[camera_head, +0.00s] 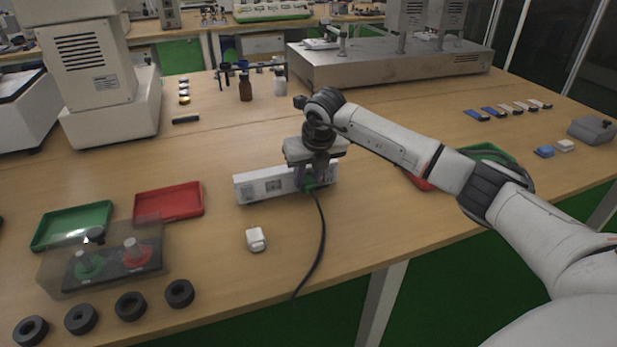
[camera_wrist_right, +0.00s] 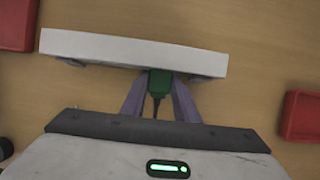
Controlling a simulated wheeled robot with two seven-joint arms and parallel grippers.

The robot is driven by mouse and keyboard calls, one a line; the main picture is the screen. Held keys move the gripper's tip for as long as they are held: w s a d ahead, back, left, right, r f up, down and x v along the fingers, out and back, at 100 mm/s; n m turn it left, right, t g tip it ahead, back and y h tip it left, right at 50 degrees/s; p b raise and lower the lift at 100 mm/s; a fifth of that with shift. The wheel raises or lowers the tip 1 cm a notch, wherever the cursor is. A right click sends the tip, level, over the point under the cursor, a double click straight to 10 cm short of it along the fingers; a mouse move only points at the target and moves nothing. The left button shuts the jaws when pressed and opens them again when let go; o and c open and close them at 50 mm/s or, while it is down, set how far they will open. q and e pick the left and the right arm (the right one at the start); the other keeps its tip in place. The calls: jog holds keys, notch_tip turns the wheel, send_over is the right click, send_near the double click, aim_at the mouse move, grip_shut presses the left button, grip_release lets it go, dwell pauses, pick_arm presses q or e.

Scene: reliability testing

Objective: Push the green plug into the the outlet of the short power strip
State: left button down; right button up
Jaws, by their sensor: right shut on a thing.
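The short power strip (camera_head: 262,186) is a white block lying on the table in the middle of the head view. It also shows across the upper part of the right wrist view (camera_wrist_right: 110,48). The green plug (camera_wrist_right: 159,84) is between the fingers of my right gripper (camera_wrist_right: 160,92), with its dark cable (camera_head: 322,245) hanging toward the table's front edge. My right gripper also shows in the head view (camera_head: 309,182), at the right part of the strip. The plug's front is at the strip's near side; its prongs are hidden and I cannot tell how deep they sit. My left gripper is not in view.
A small white object (camera_head: 256,239) lies in front of the strip. A red tray (camera_head: 168,202), a green tray (camera_head: 72,224) and a clear box (camera_head: 60,275) are at left, with several black rings in front. Bottles (camera_head: 245,88) stand behind. A large metal device (camera_head: 400,65) is at the back.

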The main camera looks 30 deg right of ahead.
jog(key=shift+w+d+r, duration=0.2)
jog(key=shift+w+r, duration=0.25)
jog(key=o, duration=1.2)
jog(key=shift+c, duration=0.2)
jog(key=shift+o, duration=0.2)
jog(key=shift+v, duration=1.2)
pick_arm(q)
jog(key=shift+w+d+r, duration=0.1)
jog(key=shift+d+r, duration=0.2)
pick_arm(e)
jog(key=s+v, duration=0.1)
jog(key=v, duration=0.6)
jog(key=shift+a, duration=0.15)
jog(key=shift+s, duration=0.15)
